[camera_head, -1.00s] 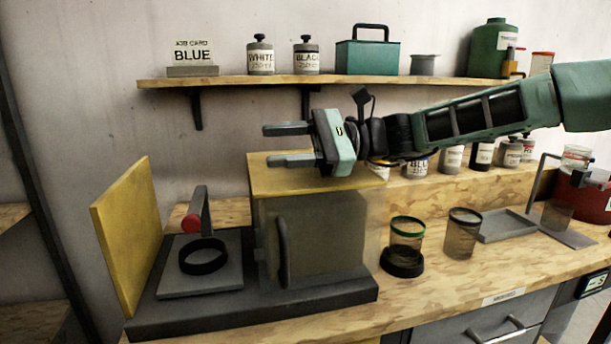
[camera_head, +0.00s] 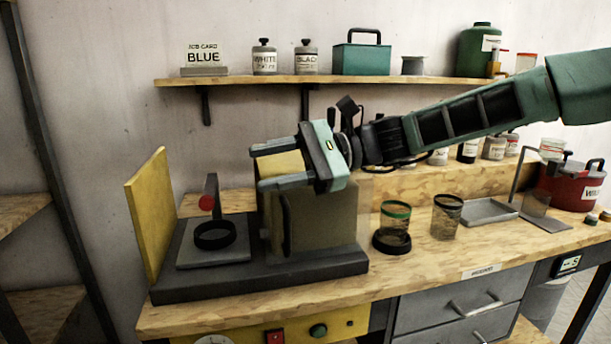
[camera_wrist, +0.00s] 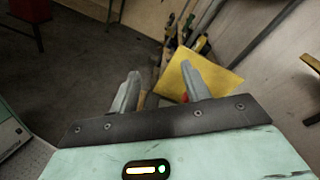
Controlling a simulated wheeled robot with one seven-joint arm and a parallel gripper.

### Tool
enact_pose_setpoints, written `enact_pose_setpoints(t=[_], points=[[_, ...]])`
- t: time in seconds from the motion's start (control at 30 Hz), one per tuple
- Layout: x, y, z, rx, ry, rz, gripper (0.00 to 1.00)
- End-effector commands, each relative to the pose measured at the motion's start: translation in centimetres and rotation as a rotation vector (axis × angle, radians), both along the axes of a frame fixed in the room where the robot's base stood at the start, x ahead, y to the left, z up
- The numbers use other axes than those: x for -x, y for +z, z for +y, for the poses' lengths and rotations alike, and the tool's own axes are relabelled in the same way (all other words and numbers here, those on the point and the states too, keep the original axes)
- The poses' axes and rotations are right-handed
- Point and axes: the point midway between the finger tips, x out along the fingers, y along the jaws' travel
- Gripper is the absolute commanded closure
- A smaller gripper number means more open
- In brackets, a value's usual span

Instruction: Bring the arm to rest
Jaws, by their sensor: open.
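My gripper (camera_head: 268,168) is open with nothing between its fingers. In the head view it points left, in front of or above the top of the box-like machine (camera_head: 318,222) with a yellow top. My arm reaches in from the right. In the wrist view the two fingers of my gripper (camera_wrist: 160,85) stand apart, with the yellow panel (camera_wrist: 208,78) behind the right one. The same yellow panel (camera_head: 150,215) stands upright at the machine's left end in the head view.
A black ring (camera_head: 214,236) lies on the machine's left plate. Two cups, one green-rimmed (camera_head: 396,222) and one dark-rimmed (camera_head: 446,218), stand to the right. A shelf (camera_head: 240,81) above carries jars and a green box (camera_head: 362,58). A red pot (camera_head: 570,188) stands at far right.

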Motion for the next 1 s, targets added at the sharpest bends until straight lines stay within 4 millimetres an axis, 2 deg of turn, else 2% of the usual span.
enact_pose_setpoints(t=[0.27,0.37,0.47,0.57,0.7,0.8,0.9,1.0], points=[[5.5,-4.1,1.4,0.174,0.114,-0.147,0.53],[8.4,-6.4,1.3,0.271,0.184,-0.239,0.53],[12.0,-9.2,0.3,0.393,0.284,-0.369,0.53],[16.0,-12.1,-2.3,0.538,0.421,-0.548,0.53],[20.4,-14.7,-8.1,0.718,0.639,-0.828,0.53],[22.3,-15.3,-12.3,0.801,0.779,-1.0,0.53],[23.6,-15.4,-15.7,0.848,0.888,-1.131,0.53],[24.4,-15.4,-17.9,0.869,0.963,-1.215,0.53]])
